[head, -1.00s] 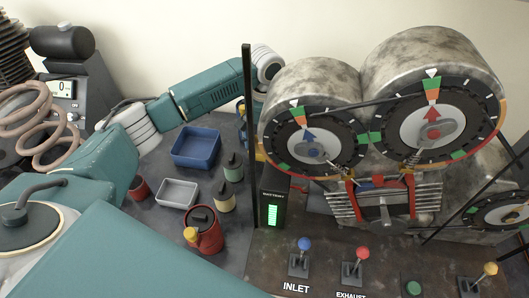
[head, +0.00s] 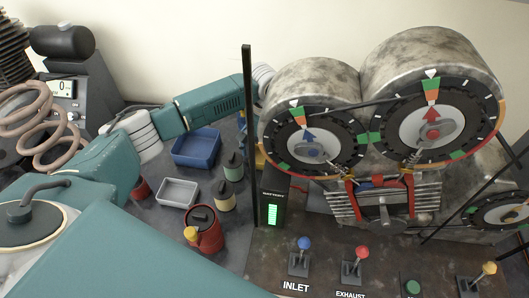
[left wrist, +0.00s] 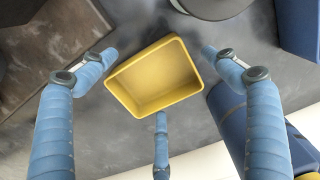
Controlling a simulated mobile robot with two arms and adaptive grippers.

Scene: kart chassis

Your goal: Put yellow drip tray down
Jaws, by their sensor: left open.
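The yellow drip tray (left wrist: 158,103) shows in the left wrist view as an empty, open rectangular tray, slightly turned, over the grey table surface (left wrist: 235,40). My left gripper (left wrist: 160,76) is open, with its three blue fingers spread around the tray. Gaps show between the side fingertips and the tray; the lower finger ends close to its rim. My right gripper is in neither view.
A blue bin (head: 196,147), a grey tray (head: 178,193), a red can (head: 205,230) and small bottles stand on the table. The black post (head: 248,140) and gauge drums (head: 310,120) stand near my arm.

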